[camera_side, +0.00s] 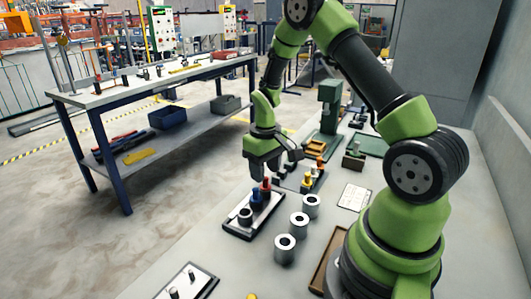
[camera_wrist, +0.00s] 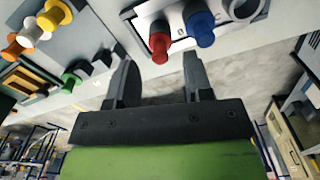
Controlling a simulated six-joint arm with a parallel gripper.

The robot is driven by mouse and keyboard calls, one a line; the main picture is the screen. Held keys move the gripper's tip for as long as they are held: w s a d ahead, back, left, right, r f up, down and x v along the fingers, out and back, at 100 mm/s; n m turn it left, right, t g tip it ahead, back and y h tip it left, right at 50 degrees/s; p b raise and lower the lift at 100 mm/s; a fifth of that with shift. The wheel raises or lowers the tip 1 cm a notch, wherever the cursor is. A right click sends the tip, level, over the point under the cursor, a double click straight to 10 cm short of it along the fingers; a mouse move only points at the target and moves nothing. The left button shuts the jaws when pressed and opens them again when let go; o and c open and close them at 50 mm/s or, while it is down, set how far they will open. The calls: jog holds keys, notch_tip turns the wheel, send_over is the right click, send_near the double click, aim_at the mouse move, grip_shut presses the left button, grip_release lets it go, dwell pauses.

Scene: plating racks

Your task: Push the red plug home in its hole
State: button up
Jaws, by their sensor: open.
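The red plug (camera_side: 266,184) stands in the far end of a plate with a dark edge (camera_side: 236,231), beside the blue plug (camera_side: 255,196). In the wrist view the red plug (camera_wrist: 159,46) and blue plug (camera_wrist: 200,24) show side by side at the plate's edge. My gripper (camera_side: 267,174) is over the red plug's end of the plate. In the wrist view my gripper (camera_wrist: 160,66) is open with nothing held, and the red plug appears beyond the gap between its fingers. How deep the red plug sits in its hole I cannot tell.
A black round piece (camera_side: 245,215) stands on the same plate. Several metal cylinders (camera_side: 299,224) stand just right of it. Yellow and other coloured plugs (camera_side: 307,180) stand on another plate behind. A green press (camera_side: 329,106) is farther back.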

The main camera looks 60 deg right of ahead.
notch_tip(320, 180, up, 7)
jog(key=shift+f, duration=0.1)
jog(key=c, duration=0.5)
jog(key=shift+f+n, duration=0.15)
jog(key=shift+n, duration=0.45)
jog(key=c, duration=0.3)
jog(key=n, duration=0.1)
jog(key=f+n, duration=0.1)
jog(key=n, duration=0.1)
grip_shut()
jog(key=shift+f, duration=2.9)
jog(key=shift+f, duration=0.3)
